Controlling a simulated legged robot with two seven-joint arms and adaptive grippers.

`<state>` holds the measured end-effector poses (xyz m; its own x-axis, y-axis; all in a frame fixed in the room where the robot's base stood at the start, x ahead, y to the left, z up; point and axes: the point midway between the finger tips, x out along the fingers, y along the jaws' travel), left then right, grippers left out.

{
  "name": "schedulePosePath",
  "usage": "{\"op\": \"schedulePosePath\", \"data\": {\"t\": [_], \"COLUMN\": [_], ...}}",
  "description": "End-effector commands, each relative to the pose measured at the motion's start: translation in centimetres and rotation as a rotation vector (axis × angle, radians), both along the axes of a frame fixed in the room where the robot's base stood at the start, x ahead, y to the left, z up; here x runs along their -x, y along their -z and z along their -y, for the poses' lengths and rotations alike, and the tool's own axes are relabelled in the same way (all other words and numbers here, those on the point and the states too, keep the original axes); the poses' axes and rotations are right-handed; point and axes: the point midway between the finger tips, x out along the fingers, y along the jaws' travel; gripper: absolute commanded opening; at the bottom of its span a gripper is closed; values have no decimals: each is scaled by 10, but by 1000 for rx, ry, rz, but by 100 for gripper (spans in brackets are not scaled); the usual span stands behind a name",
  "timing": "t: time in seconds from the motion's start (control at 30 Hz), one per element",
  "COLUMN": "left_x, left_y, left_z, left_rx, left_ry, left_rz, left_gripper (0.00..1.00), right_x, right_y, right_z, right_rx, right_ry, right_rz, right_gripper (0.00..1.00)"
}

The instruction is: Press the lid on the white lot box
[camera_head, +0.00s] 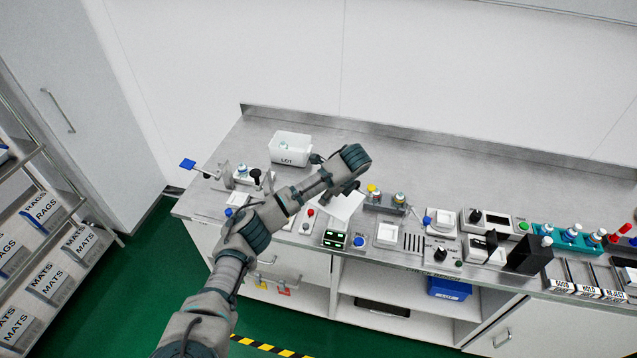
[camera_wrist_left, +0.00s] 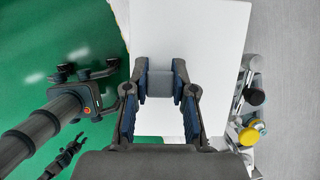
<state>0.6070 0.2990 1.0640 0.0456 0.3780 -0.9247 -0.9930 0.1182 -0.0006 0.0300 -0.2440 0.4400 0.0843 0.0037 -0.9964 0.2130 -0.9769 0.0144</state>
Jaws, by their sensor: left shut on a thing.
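The white lot box (camera_head: 289,158), labelled LOT, stands open-topped on the steel bench near its back left, with a small vial inside. My left gripper (camera_head: 352,172) is to the right of the box and apart from it. It is shut on a thin white panel, apparently the lid (camera_head: 347,207), which hangs tilted below the gripper. In the left wrist view, the gripper's fingers (camera_wrist_left: 160,85) are on the lid (camera_wrist_left: 205,45), which fills the middle. The fingers hide part of the lid.
A row of devices with buttons and dials lines the bench front, including a green-lit display (camera_head: 335,239) and a black block (camera_head: 528,254). A blue-tipped lever (camera_head: 188,164) sticks out past the left edge. The bench behind the devices is mostly clear.

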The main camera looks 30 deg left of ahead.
Motion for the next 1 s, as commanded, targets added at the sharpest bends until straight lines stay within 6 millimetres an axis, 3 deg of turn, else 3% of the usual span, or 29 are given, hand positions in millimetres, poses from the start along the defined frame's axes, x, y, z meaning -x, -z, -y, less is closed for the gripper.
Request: {"op": "schedulePosePath", "data": {"t": [0.37,0.7,1.0], "left_x": [40,98,127], "left_y": [5,18,23], "left_z": [67,163,213], "left_rx": [-1,4,8], "left_ry": [-480,-1184,-1555], "left_rz": [2,-3,-2], "left_gripper": [0,0,0], "right_x": [0,0,0], "right_y": [0,0,0], "right_z": [0,0,0], "right_rx": [0,0,0], "right_ry": [0,0,0], "right_rz": [1,1,1], "right_gripper": [40,40,40]}}
